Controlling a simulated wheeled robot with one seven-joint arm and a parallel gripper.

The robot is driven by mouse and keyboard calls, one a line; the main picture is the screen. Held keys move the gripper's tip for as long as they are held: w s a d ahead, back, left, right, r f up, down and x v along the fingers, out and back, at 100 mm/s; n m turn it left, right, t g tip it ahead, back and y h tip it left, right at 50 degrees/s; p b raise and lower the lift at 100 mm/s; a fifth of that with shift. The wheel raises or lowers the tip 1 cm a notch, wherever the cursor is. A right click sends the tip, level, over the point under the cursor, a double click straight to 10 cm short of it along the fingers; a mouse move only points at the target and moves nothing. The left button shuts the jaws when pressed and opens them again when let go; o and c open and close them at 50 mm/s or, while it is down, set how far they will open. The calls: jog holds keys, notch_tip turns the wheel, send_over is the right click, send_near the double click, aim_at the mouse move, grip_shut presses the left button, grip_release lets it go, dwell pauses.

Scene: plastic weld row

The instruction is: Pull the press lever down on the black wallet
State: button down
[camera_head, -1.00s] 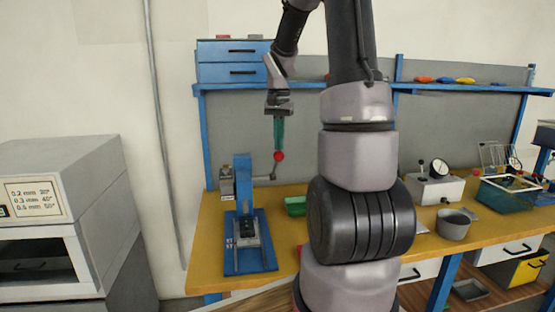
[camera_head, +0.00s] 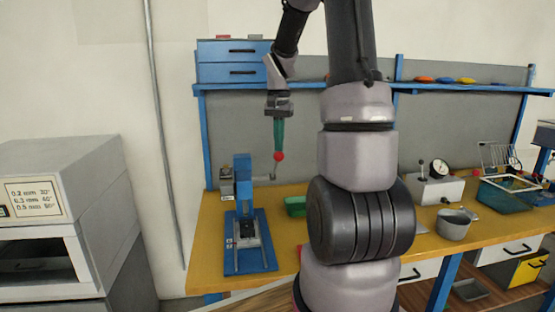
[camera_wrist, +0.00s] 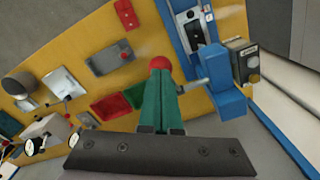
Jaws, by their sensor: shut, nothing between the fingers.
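The blue press (camera_head: 242,180) stands at the left end of the yellow bench, on a blue base plate. Its lever rises at its right side and ends in a red ball knob (camera_head: 279,157). The knob also shows in the wrist view (camera_wrist: 159,63), with the lever rod running right to the press (camera_wrist: 213,66). My gripper (camera_head: 279,147) points down with green fingers shut and empty. Its fingertips are at the knob, seemingly touching its top. A dark item, likely the black wallet (camera_wrist: 187,17), lies on the press bed, partly hidden by the press head.
A green tray (camera_head: 295,206) lies right of the press. A grey cup (camera_head: 453,226) and a gauge box (camera_head: 437,188) stand farther right. A blue shelf with drawers (camera_head: 233,62) is behind. A grey cabinet (camera_head: 60,215) stands left of the bench.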

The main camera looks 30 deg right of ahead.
aim_at(280, 155)
jog(key=shift+s+a+f, duration=0.1)
jog(key=shift+s+f, duration=0.2)
jog(key=shift+f, duration=0.55)
jog(key=shift+s+a+f, duration=0.1)
jog(key=shift+s+f, duration=0.2)
jog(key=shift+f, duration=0.55)
jog(key=shift+s+a+f, duration=0.2)
jog(key=shift+s+f, duration=0.35)
jog(key=shift+f, duration=0.35)
jog(key=shift+s+a+f, duration=0.15)
jog(key=shift+s+f, duration=0.4)
jog(key=shift+f, duration=0.3)
jog(key=shift+s+a+f, duration=0.1)
jog(key=shift+s+f, duration=0.2)
jog(key=shift+f, duration=0.65)
jog(key=shift+s+f, duration=0.3)
jog(key=shift+f, duration=0.8)
jog(key=w+r, duration=0.1)
jog(key=r, duration=0.3)
jog(key=w+d+r, duration=0.1)
jog(key=w+r, duration=0.1)
jog(key=r, duration=0.3)
jog(key=w+r, duration=0.1)
jog(key=r, duration=0.4)
jog(key=shift+w+d+r, duration=0.15)
jog(key=shift+w, duration=0.25)
